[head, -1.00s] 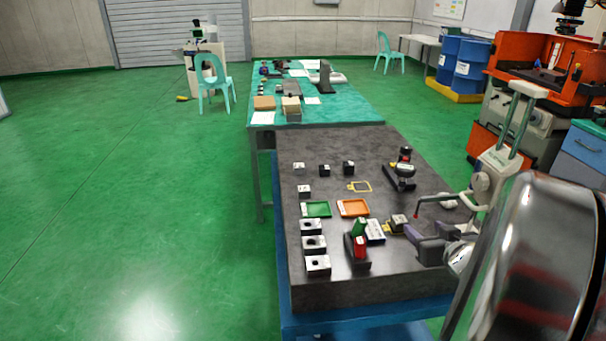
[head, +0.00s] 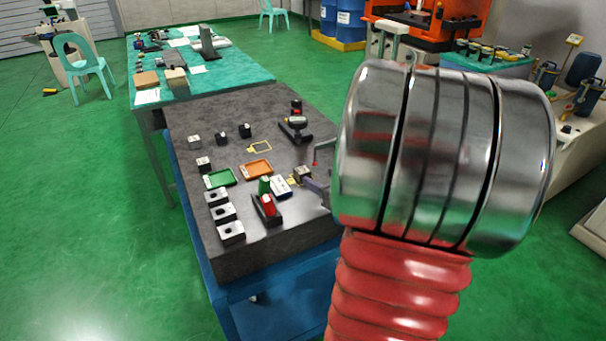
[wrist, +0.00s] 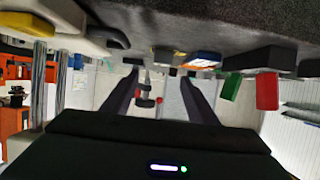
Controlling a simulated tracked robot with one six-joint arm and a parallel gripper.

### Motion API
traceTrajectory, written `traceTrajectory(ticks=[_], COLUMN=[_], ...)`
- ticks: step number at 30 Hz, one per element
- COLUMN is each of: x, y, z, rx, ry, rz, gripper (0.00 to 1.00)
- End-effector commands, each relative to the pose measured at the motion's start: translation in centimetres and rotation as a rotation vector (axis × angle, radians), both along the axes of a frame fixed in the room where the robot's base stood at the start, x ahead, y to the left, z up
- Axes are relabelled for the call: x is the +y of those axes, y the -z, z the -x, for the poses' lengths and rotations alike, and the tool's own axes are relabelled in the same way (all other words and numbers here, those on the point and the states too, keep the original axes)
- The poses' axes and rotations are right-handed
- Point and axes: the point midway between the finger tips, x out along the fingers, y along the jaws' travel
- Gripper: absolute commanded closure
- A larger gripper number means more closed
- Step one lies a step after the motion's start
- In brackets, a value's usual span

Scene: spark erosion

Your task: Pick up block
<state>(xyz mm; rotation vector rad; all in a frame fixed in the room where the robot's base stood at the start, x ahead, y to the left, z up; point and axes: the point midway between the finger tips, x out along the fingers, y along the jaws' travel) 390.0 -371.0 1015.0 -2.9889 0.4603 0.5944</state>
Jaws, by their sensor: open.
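A small grey block (head: 303,173) sits on the dark stone table at the right of the other small parts in the head view, on or beside a yellow frame. My gripper (wrist: 160,80) is open in the wrist view, with two dark fingers apart and no block held between them. In the head view one purple-grey finger (head: 318,189) shows just right of the grey block; the rest is hidden behind my arm. Several grey blocks with holes (head: 222,213) stand along the table's left edge. Small dark blocks (head: 245,131) stand farther back. Which block is meant is unclear.
A green tray (head: 220,178) and an orange tray (head: 257,169) lie mid-table. A black holder (head: 268,214) with red and green pieces stands near the front, close to a white box (head: 280,187). A black stand (head: 295,127) is at the back right.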

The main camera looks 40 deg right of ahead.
Motion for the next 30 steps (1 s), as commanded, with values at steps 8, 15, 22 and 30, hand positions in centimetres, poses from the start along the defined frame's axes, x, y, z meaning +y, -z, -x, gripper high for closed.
traceTrajectory(ticks=[8,15,22,30], x=[-0.9,-1.4,-1.4,-1.5], y=[1.4,2.0,2.0,2.5], z=[-3.1,-4.6,-4.6,-5.8], rx=[0.001,0.000,0.000,0.002], ry=[-0.002,0.001,0.001,-0.001], rz=[-0.001,-0.001,0.000,0.000], gripper=[0.47,0.47,0.47,0.47])
